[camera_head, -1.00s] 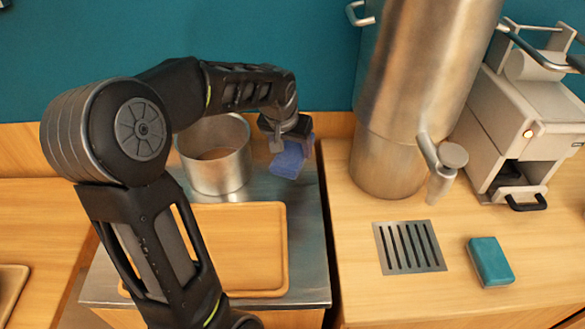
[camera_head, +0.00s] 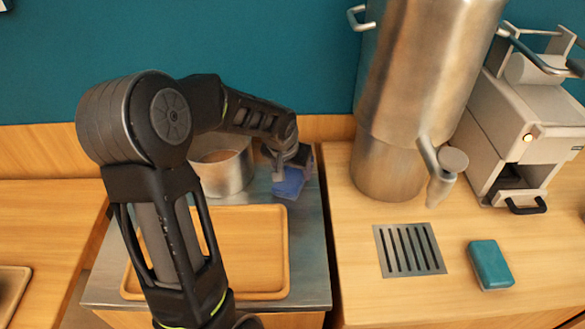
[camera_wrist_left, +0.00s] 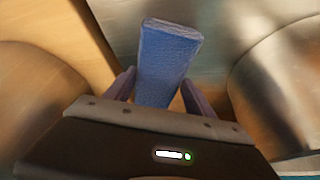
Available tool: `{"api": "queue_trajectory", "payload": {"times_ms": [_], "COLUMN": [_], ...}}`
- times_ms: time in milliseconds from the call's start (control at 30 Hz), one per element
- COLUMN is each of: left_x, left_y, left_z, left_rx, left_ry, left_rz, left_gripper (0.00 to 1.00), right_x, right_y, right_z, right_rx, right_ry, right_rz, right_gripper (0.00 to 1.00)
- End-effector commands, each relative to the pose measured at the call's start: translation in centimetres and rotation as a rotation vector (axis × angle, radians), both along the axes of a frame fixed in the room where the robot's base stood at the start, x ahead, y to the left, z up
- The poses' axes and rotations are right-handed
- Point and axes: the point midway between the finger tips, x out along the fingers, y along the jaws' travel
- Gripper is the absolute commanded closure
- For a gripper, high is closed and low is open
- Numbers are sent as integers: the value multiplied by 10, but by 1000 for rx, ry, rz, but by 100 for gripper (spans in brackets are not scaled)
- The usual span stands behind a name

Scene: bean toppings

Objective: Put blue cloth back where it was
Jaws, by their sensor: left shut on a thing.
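The blue cloth (camera_head: 289,184) is a small, folded-looking block at the back right of the metal counter top. In the left wrist view the cloth (camera_wrist_left: 166,62) stands out between the two fingers. My left gripper (camera_head: 283,170) is shut on it, just right of the metal pot. The left gripper also shows in the left wrist view (camera_wrist_left: 158,92). I cannot tell whether the cloth touches the counter. My right gripper is not in view.
A metal pot (camera_head: 228,172) stands close left of the cloth. A wooden tray (camera_head: 262,290) lies in front. To the right are a large metal urn (camera_head: 395,130), a drain grate (camera_head: 409,249), a teal sponge-like block (camera_head: 490,264) and a beige machine (camera_head: 535,125).

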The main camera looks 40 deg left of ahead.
Motion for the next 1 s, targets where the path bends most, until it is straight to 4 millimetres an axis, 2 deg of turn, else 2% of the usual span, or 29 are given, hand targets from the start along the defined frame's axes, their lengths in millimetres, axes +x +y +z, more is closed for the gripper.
{"api": "queue_trajectory", "payload": {"times_ms": [233,267,500,767,1000], "left_x": [0,0,0,0,-4], "left_y": [0,0,0,0,-1], "left_z": [-4,-3,-2,-2,13], "left_rx": [0,0,0,0,0], "left_ry": [-1,-1,0,0,-4], "left_rz": [0,0,0,0,2], "left_gripper": [75,36,16,15,15], "right_x": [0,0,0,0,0], "right_y": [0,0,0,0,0], "right_z": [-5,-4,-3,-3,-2], "right_rx": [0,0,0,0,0], "right_ry": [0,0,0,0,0], "right_rz": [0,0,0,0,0], "right_gripper": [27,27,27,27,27]}}
